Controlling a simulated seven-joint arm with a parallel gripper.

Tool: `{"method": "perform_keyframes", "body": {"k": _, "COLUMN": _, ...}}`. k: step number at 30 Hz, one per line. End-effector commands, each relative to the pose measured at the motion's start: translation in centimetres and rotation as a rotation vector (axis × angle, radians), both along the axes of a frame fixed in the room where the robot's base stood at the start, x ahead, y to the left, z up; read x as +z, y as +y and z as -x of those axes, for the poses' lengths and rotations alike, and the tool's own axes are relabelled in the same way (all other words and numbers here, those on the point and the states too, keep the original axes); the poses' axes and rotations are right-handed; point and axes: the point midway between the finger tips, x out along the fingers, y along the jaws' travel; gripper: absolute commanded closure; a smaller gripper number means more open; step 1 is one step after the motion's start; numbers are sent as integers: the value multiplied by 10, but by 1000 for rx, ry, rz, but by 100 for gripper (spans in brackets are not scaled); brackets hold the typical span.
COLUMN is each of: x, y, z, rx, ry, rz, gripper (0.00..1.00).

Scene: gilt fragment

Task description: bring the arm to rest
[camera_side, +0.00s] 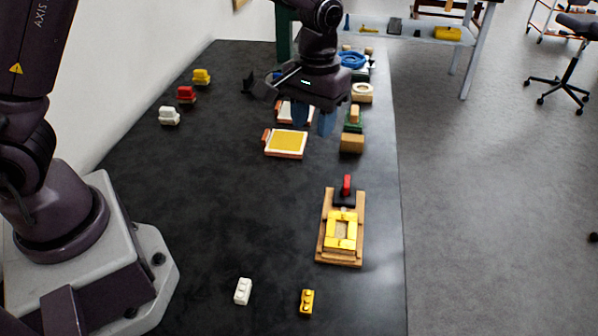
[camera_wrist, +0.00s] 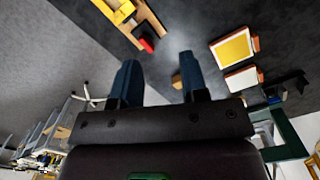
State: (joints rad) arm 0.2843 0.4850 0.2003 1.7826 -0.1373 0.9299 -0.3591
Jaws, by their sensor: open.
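My gripper (camera_side: 315,120) hangs in the air above the far half of the black table (camera_side: 230,220), with its blue fingers pointing down. In the wrist view my gripper (camera_wrist: 160,85) has its two blue fingers spread apart, with nothing between them. It is open and empty. In the side view the fingers show in front of the white-framed pads and beside the wooden blocks. I cannot tell its exact height above the table.
A wooden fixture with a yellow frame (camera_side: 342,230) and a red-handled clamp (camera_side: 346,188) stands near the right edge. A yellow pad (camera_side: 286,143) and a wooden block (camera_side: 352,143) lie near my gripper. Small bricks (camera_side: 186,94) sit at left. The table's middle is clear.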

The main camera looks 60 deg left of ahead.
Motion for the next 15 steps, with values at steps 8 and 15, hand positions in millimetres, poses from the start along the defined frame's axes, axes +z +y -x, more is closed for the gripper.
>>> {"method": "perform_keyframes", "body": {"k": 8, "x": 74, "y": 20, "z": 80, "rx": -229, "ry": -129, "rz": 39, "gripper": 60}}
{"method": "perform_keyframes", "body": {"k": 15, "x": 110, "y": 36, "z": 151, "rx": -361, "ry": -281, "rz": 3, "gripper": 60}}
